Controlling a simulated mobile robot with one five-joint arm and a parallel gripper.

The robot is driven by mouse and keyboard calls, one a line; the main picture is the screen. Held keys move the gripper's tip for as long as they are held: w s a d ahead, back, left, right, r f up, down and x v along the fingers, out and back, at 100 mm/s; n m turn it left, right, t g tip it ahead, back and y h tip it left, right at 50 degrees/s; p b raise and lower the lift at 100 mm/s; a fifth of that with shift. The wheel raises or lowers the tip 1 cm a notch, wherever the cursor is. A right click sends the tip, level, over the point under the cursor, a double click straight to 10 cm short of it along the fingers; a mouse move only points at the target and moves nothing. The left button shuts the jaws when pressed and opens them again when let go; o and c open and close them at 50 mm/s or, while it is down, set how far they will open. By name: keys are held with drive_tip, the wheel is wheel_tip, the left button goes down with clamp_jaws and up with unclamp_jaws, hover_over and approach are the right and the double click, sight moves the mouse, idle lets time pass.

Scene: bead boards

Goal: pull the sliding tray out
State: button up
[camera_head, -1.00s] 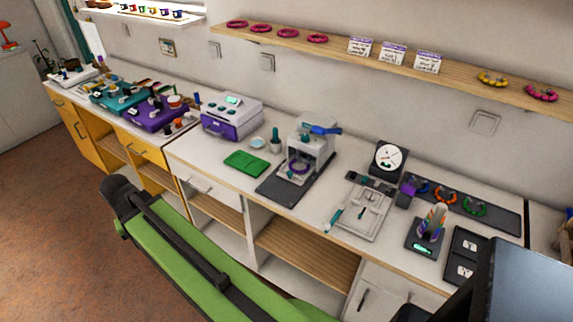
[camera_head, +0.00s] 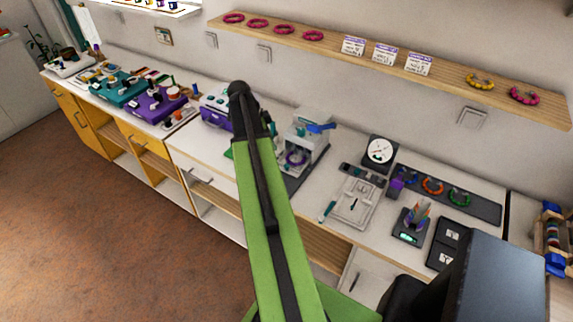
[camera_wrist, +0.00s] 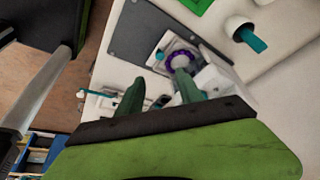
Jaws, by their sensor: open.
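A white press with a blue lever (camera_head: 321,128) stands on a dark mat, partly covered by my arm in the head view. A purple ring (camera_head: 296,158) lies at its base. In the wrist view the purple ring (camera_wrist: 181,60) sits on a small pale tray (camera_wrist: 163,47) by the dark mat (camera_wrist: 142,32); I take this as the sliding tray. My gripper (camera_wrist: 158,92) is open and empty, its two green fingers apart on the near side of the tray, with no contact visible. The gripper is not visible in the head view.
A purple machine (camera_head: 216,106) stands left of the press. A pale tool tray (camera_head: 354,203), a dial scale (camera_head: 379,151) and a dark tray (camera_head: 445,243) stand to the right.

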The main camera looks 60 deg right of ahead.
sight(287, 165)
drive_tip(key=b+x, duration=1.1)
drive_tip(key=x, duration=0.3)
drive_tip(key=shift+w+a+f+b, duration=0.1)
drive_tip(key=shift+w+a+b, duration=0.05)
drive_tip(key=shift+b, duration=0.2)
drive_tip(key=shift+f+b, duration=0.4)
drive_tip(key=shift+r, duration=0.1)
drive_tip(key=shift+c, duration=0.4)
clamp_jaws()
